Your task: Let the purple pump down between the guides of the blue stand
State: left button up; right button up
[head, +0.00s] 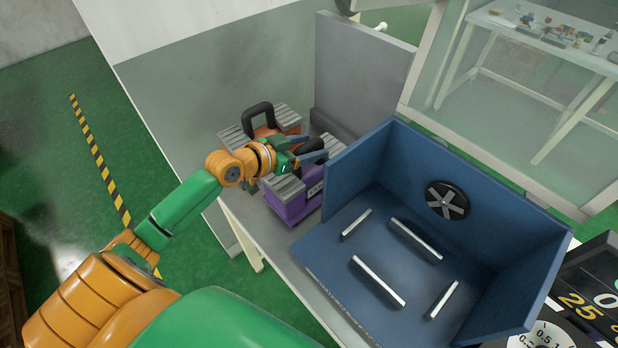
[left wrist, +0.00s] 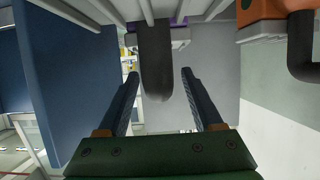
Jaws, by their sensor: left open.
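The purple pump (head: 297,208) stands on the grey bench left of the blue stand, with a grey ribbed top and a black handle (head: 313,150). My left gripper (head: 318,157) is at the pump's handle. In the left wrist view the gripper (left wrist: 159,72) is open, with the black handle (left wrist: 155,60) between its two fingers and a gap on each side. The blue stand (head: 468,268) has a floor with several pale guide bars (head: 378,281) around a clear middle, and walls at the back and sides. My right gripper is not in view.
An orange pump (head: 265,128) with a black handle stands behind the purple one; part of it shows in the left wrist view (left wrist: 262,12). A black fan disc (head: 447,200) is on the stand's back wall. A dark panel with numbers (head: 590,300) is at the lower right.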

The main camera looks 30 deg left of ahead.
pick_arm(q)
jog(key=shift+s+a, duration=0.1)
jog(key=shift+c, duration=0.2)
jog(key=shift+s+r, duration=0.1)
grip_shut()
dwell(0.9)
